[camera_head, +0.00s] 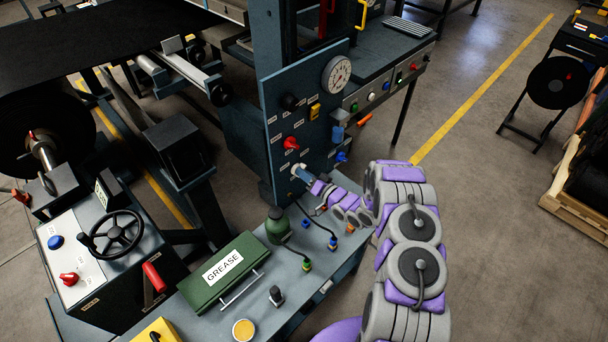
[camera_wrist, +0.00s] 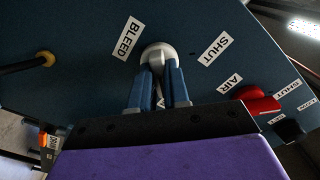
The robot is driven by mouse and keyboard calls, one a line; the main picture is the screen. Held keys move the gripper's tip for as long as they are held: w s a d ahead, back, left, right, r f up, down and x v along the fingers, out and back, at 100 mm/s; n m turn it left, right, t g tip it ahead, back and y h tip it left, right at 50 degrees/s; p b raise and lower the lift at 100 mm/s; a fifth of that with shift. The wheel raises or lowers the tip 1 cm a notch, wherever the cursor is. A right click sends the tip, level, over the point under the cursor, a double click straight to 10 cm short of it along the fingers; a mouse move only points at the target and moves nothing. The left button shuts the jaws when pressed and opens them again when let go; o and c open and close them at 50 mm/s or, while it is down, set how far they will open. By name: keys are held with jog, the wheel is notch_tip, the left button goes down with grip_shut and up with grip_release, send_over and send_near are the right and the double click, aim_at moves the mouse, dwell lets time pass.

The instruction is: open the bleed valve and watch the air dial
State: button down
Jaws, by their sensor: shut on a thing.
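The bleed valve (camera_wrist: 158,51) is a pale round knob on the dark blue panel, between the labels BLEED and SHUT in the wrist view. My gripper (camera_wrist: 160,82) is shut on it, one blue finger on each side of its grip. In the head view my gripper (camera_head: 303,175) reaches the panel's lower part, and the fingers and my wrist hide most of the knob. How far the knob is turned I cannot tell. The air dial (camera_head: 337,73) is a round white gauge at the panel's upper right; its reading is too small to tell.
A red knob (camera_head: 290,143) sits just above the valve; it also shows right of my fingers in the wrist view (camera_wrist: 256,101). A blue valve (camera_head: 342,157) is to the right. The bench below holds a green GREASE box (camera_head: 222,272) and a green bottle (camera_head: 277,226).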

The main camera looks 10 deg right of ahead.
jog(key=c, duration=1.1)
grip_release()
jog(key=shift+w+d, duration=0.1)
jog(key=shift+d, duration=0.05)
jog(key=v, duration=1.7)
jog(key=shift+d, duration=0.2)
jog(key=shift+f, duration=0.1)
